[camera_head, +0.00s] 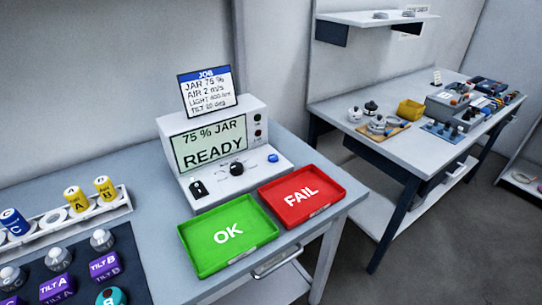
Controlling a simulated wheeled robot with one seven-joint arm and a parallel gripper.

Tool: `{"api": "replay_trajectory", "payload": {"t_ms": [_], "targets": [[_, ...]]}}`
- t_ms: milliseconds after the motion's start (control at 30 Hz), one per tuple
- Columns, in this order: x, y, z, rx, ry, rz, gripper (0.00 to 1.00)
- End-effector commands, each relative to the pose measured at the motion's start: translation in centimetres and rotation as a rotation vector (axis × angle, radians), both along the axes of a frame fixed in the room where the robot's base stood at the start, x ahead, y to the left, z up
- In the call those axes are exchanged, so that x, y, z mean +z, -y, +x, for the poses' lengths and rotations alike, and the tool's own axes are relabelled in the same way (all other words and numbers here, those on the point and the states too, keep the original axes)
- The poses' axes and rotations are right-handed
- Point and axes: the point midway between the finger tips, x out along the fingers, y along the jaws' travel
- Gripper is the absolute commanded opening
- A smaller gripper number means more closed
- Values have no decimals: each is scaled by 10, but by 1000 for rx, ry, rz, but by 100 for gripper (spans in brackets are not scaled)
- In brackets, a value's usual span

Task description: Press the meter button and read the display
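The meter (222,183), a white sloped box, stands on the grey bench in the middle of the head view. Its display (209,143) reads "75 % JAR" above "READY". A round blue button (273,158) sits at the right of its lower panel. A black knob (236,169) is at the panel's middle, and a black socket-like part (198,188) is at its left. My gripper is not in view, and nothing covers the button.
A job card (207,92) on top lists JAR, AIR, LIGHT and TILT. A green OK tray (205,259) and a red FAIL tray (325,207), both empty, lie in front. A rack (118,206) and dark mat (127,243) hold sensors at left. A cluttered second table (375,145) stands right.

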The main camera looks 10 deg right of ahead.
Motion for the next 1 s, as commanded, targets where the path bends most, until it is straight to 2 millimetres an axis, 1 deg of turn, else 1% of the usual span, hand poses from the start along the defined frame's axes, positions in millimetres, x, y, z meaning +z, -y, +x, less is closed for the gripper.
{"api": "replay_trajectory", "payload": {"t_ms": [367, 400, 1000], "targets": [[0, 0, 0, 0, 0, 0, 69], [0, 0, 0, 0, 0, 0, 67], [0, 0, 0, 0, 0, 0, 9]]}}
